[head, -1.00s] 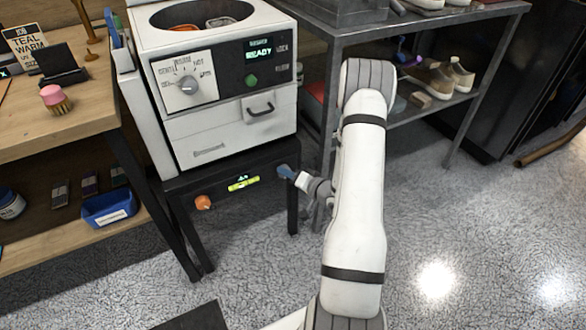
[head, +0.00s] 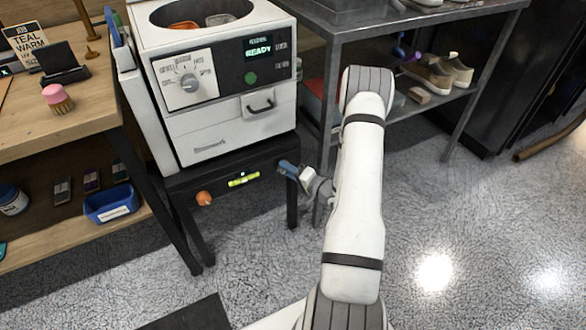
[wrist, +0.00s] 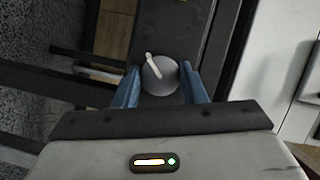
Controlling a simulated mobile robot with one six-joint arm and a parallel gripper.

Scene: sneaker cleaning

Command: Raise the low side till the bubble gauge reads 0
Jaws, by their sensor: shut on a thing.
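The bubble gauge (head: 244,180) is a yellow-green vial on the front of the dark stand (head: 222,170) under the white machine. A small white mark shows above it, too small to read surely. An orange knob (head: 204,198) is at the stand's left. My gripper (head: 287,168) is at the stand's right front corner. In the wrist view, a round grey knob (wrist: 160,76) with a white pointer sits between the blue fingers of my gripper (wrist: 162,84), which is shut on it. The pointer leans up and left. In the head view this knob is hidden by the fingers.
The white machine (head: 232,128) stands on the stand and its display reads READY. A wooden workbench (head: 90,105) is at left, with a blue bin (head: 110,206) on its lower shelf. A metal shelf (head: 420,25) with shoes is at right. The floor in front is open.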

